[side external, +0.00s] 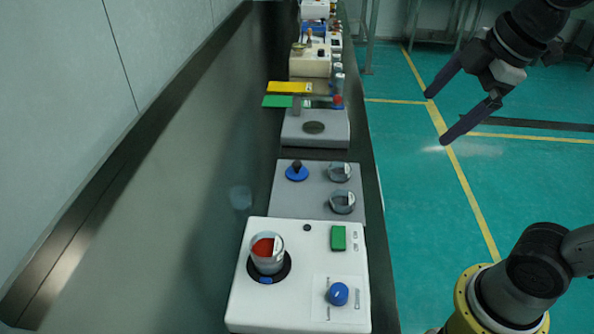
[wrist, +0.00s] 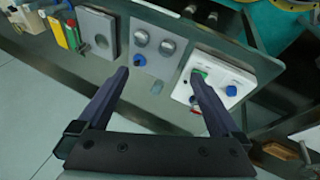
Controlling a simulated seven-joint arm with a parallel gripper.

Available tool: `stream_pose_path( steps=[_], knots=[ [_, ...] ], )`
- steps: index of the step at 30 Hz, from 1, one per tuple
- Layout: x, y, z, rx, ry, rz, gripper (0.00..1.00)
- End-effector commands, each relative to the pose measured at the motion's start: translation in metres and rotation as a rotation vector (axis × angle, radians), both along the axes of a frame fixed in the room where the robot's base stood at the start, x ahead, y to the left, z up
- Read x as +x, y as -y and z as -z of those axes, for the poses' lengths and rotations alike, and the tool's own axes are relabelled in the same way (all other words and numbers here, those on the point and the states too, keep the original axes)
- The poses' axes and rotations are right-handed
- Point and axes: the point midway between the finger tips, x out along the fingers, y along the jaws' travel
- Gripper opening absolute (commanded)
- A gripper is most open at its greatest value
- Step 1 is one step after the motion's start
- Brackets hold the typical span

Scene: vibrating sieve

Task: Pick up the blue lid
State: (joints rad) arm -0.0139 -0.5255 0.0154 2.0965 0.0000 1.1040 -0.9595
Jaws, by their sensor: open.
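The blue lid (side external: 297,173) is a small round disc with a dark knob on top. It lies on the left part of a grey tray (side external: 318,204), beside two round grey sieve pieces (side external: 341,172). In the wrist view the lid (wrist: 139,60) shows on the tray, between my fingers and nearer the left fingertip. My gripper (side external: 436,118) is open and empty, in the air over the floor to the right of the bench. Its two dark fingers (wrist: 158,75) also show spread apart in the wrist view.
A white machine (side external: 300,230) with a clear cup of red material (side external: 267,252), a green switch and a blue knob stands in front of the tray. A grey scale (side external: 315,138) and other devices stand behind. The dark bench (side external: 190,200) is mostly clear on the left.

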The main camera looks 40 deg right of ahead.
Motion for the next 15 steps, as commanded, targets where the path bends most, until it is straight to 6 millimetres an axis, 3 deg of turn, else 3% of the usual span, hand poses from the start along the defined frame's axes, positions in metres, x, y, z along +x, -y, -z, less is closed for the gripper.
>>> stream_pose_path(
  steps=[3, 7, 11, 15],
  knots=[
    [0.048, -0.004, -0.019, -0.1, -0.052, -0.232, 1.0],
    [0.097, -0.01, -0.027, -0.182, -0.102, -0.455, 1.0],
    [0.146, -0.018, -0.021, -0.239, -0.154, -0.645, 1.0],
    [0.198, -0.027, 0.0, -0.273, -0.211, -0.813, 1.0]
  ],
)
